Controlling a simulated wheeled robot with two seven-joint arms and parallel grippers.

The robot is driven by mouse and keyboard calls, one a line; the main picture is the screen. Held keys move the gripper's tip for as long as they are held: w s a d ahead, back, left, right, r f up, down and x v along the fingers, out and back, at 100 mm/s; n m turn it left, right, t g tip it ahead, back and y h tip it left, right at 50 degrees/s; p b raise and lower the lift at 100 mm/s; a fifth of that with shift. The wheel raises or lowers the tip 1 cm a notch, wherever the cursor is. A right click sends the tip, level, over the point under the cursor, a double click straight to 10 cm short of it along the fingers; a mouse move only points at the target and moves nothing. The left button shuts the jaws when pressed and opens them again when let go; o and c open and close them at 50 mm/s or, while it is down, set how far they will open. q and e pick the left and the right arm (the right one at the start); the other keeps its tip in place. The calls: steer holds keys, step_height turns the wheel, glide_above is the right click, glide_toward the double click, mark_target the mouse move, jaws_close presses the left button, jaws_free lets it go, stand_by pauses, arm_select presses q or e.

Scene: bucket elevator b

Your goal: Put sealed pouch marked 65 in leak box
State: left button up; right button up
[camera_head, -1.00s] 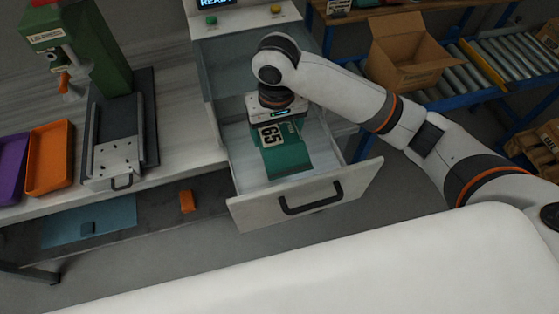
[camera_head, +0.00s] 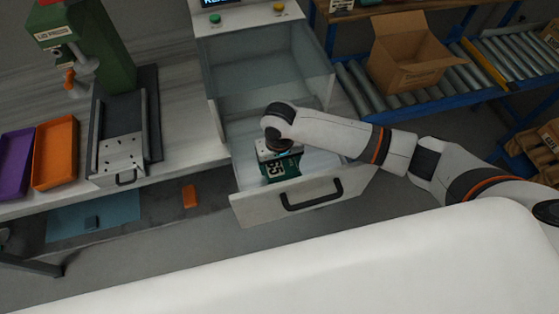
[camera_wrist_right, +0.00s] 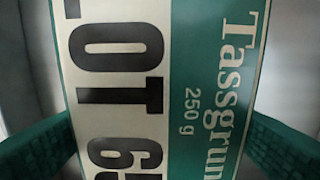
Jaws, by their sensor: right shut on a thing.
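The pouch marked 65 (camera_head: 282,168) is green with a white label, and it is inside the open drawer (camera_head: 262,207) of the leak box (camera_head: 246,18). In the right wrist view the pouch (camera_wrist_right: 150,80) fills the middle, with "LOT 65" and "Tassgrun 250 g" readable. My right gripper (camera_head: 275,157) is shut on the pouch, low in the drawer towards its front. Its green pads show at both sides in the right wrist view. I cannot tell whether the pouch touches the drawer floor. My left gripper is not in view.
A green press (camera_head: 88,45) stands left on the bench, beside orange (camera_head: 54,152) and purple (camera_head: 14,163) trays. A cardboard box (camera_head: 408,52) and roller conveyor (camera_head: 507,62) are at the right. The rear of the drawer is clear.

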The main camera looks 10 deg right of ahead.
steer(key=shift+f, duration=0.1)
steer(key=o, duration=0.8)
steer(key=shift+c, duration=0.2)
step_height(320, 180, up, 12)
steer(key=b, duration=0.1)
